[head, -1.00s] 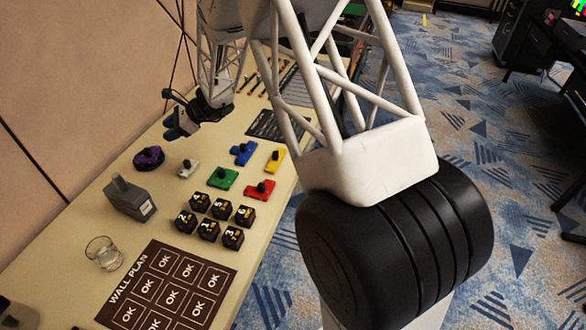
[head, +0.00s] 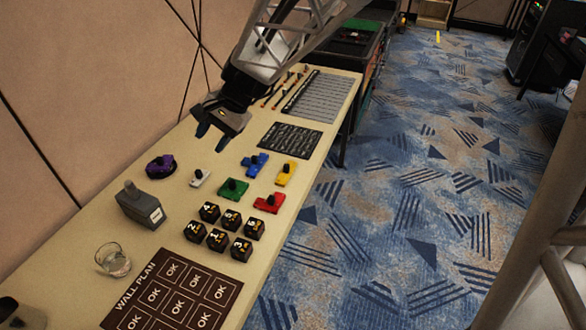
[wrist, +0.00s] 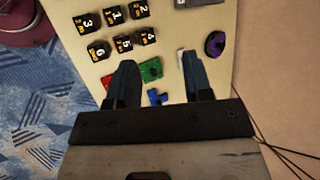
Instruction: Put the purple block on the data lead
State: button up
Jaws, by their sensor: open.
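The purple block (head: 160,166) with a black knob lies near the wall side of the table, and shows at the upper right in the wrist view (wrist: 215,44). Its outline is dark and rounded, and I cannot tell what is under it. I cannot make out which thing is the data lead. My gripper (head: 207,140) is open and empty, above the table and up and right of the purple block in the head view. In the wrist view its two fingers (wrist: 160,65) are apart, with the purple block outside them to the right.
White (head: 200,178), green (head: 233,188), blue (head: 255,165), yellow (head: 286,173) and red (head: 269,203) knobbed blocks lie nearby. A grey box (head: 140,207), a glass (head: 113,261), several numbered black cubes (head: 218,239) and a wall plan board (head: 172,290) stand in front.

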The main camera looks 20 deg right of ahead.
jog(key=s+d+r+n+h, duration=0.1)
jog(key=s+d+n+h, duration=0.2)
jog(key=s, duration=0.9)
jog(key=s+d+r+n+t+h, duration=0.1)
jog(key=s+d+n+h, duration=0.3)
jog(key=s+d, duration=0.4)
jog(key=s+r+n, duration=0.1)
jog(key=s, duration=0.4)
jog(key=shift+d+r+t, duration=0.15)
jog(key=shift+r+t, duration=0.05)
jog(key=shift+t, duration=0.1)
jog(key=shift+s, duration=0.1)
